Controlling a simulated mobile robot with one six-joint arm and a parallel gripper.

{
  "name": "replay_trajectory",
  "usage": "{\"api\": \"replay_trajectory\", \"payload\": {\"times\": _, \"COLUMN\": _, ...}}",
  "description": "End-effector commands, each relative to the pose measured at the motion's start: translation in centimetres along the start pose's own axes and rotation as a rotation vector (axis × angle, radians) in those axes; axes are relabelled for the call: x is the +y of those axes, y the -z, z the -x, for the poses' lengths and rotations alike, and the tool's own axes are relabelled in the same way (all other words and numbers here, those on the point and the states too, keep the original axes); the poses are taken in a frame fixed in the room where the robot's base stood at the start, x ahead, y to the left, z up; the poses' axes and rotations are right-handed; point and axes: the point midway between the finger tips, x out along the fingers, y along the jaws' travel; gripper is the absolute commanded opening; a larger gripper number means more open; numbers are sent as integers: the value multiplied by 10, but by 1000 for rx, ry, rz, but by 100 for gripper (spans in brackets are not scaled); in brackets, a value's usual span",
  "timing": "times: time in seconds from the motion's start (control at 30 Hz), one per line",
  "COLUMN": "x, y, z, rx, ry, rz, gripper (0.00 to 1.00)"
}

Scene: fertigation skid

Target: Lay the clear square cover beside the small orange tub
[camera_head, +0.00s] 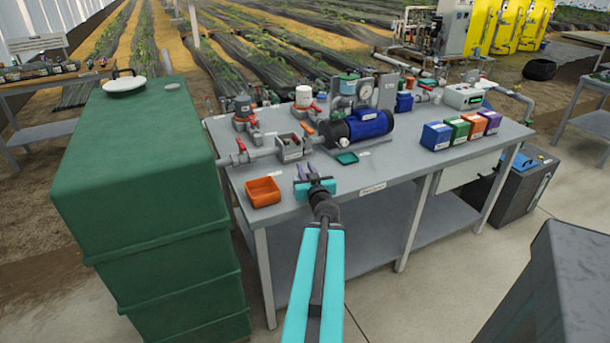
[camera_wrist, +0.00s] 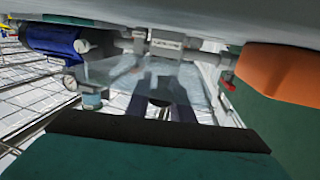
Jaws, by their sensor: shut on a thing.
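The small orange tub (camera_head: 262,191) sits on the left front of the grey bench; in the wrist view its orange side (camera_wrist: 280,75) shows at the upper right. My gripper (camera_head: 305,172) is just right of the tub, low over the bench top. In the wrist view my gripper (camera_wrist: 150,78) is shut on the clear square cover (camera_wrist: 196,84), a pale see-through pane spanning the fingers. The cover is hard to make out in the head view. I cannot tell whether it touches the bench.
A grey open-topped box (camera_head: 291,148) on the pipe line stands behind my gripper. A large green tank (camera_head: 140,190) stands left of the bench. The front bench strip is clear near its label.

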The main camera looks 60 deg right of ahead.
Motion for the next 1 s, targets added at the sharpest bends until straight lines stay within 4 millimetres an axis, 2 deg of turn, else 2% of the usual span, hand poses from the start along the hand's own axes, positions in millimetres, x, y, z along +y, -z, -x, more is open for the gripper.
{"api": "replay_trajectory", "payload": {"times": 0.2, "x": 4, "y": 0, "z": -23, "rx": 0, "ry": 1, "rz": 2, "gripper": 0}}
{"api": "replay_trajectory", "payload": {"times": 0.4, "x": 7, "y": -1, "z": -37, "rx": 0, "ry": 0, "rz": 1, "gripper": 0}}
{"api": "replay_trajectory", "payload": {"times": 0.87, "x": 8, "y": -1, "z": -40, "rx": 0, "ry": 0, "rz": 1, "gripper": 0}}
{"api": "replay_trajectory", "payload": {"times": 1.0, "x": 9, "y": -1, "z": -47, "rx": 0, "ry": 0, "rz": 1, "gripper": 0}}
